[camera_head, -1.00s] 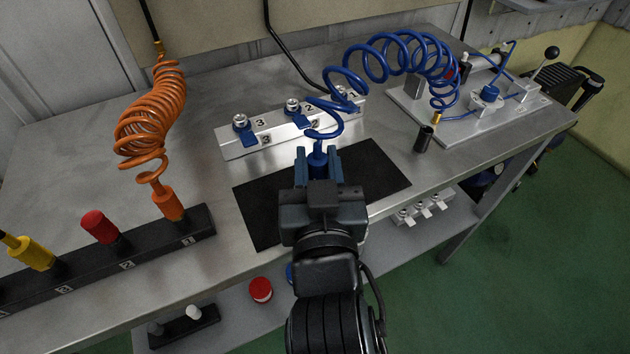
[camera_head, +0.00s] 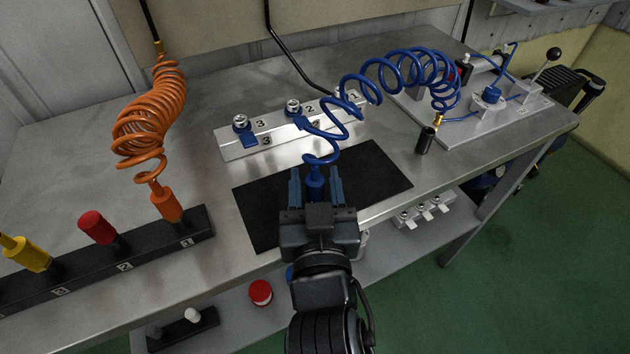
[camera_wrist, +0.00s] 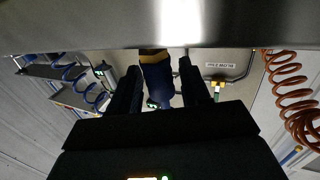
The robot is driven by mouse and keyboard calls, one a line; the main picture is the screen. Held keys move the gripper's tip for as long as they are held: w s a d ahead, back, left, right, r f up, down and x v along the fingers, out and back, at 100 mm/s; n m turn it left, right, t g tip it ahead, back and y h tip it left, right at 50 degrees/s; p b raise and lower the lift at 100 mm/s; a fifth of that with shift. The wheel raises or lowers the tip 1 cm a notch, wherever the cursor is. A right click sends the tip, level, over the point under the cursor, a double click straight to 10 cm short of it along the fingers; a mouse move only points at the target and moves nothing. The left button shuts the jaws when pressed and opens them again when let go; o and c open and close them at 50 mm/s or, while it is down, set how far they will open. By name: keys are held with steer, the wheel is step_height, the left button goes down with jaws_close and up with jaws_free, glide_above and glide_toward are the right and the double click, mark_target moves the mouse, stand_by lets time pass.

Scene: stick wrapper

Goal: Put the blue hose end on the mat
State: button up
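The blue hose end (camera_head: 315,184) is at the end of the blue coiled hose, over the black mat (camera_head: 376,172). It is between the two fingers of my gripper (camera_head: 315,182). The fingers are spread, with a gap beside the hose end. In the wrist view the blue hose end (camera_wrist: 157,80) also shows between the fingers of my gripper (camera_wrist: 160,85), its brass tip close to the metal table surface. My gripper hides part of the mat, and I cannot tell whether the hose end rests fully on it.
A numbered metal block (camera_head: 285,125) with fittings lies behind the mat. An orange coiled hose (camera_head: 150,115) stands at left in a black rack (camera_head: 130,262) with red and yellow pieces. A black cylinder (camera_head: 425,140) stands right of the mat. The metal plate (camera_head: 480,118) is farther right.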

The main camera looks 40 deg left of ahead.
steer(key=shift+o, duration=0.8)
steer(key=shift+r, duration=0.2)
steer(key=b+v, duration=0.1)
steer(key=v, duration=1.1)
